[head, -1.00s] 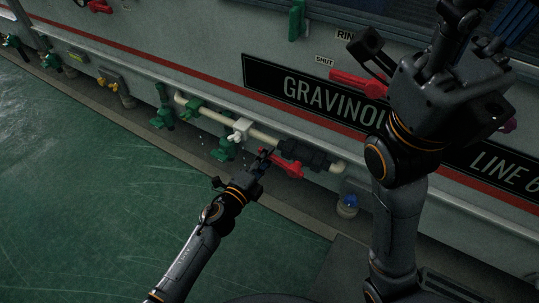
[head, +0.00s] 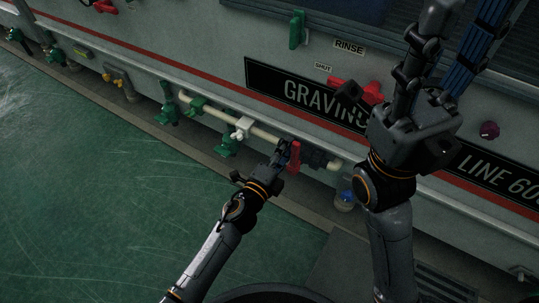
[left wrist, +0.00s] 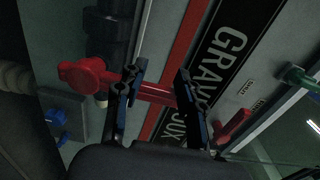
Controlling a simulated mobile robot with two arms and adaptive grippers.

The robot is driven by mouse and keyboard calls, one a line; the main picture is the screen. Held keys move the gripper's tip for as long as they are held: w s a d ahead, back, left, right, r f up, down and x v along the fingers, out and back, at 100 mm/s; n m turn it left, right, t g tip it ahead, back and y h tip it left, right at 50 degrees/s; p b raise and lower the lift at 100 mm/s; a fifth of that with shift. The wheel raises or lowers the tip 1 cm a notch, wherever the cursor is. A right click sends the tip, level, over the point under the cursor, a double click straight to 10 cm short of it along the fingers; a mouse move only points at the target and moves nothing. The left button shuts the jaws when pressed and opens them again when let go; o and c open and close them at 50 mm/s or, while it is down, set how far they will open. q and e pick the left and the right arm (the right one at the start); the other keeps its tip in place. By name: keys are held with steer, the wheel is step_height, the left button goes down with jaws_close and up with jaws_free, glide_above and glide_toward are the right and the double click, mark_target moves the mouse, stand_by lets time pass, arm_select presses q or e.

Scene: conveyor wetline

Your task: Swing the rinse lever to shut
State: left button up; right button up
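A red lever (head: 294,157) sits on the cream pipe low along the machine and stands across the pipe's run. My left gripper (head: 284,153) is right beside it, at its left. In the left wrist view the red lever (left wrist: 150,92) runs from its round hub at left, behind one finger and across the gap. My left gripper's fingers (left wrist: 160,98) are apart, not closed on it. Another red handle (head: 350,88) is on the panel by the RINSE and SHUT labels, partly hidden by my right arm. My right gripper (head: 418,60) is raised; its finger opening is unclear.
The cream pipe (head: 262,135) carries a white fitting and green valves (head: 228,146) left of my left gripper. A green handle (head: 296,30) is higher on the panel. A blue-topped fitting (head: 345,197) is low at right. The green floor (head: 110,200) is clear.

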arm_select(q)
steer(key=shift+s+d+f, duration=0.2)
steer(key=shift+s+d, duration=0.15)
steer(key=p+v, duration=0.1)
steer(key=v, duration=0.5)
steer(key=shift+a, duration=0.45)
steer(key=shift+s, duration=0.1)
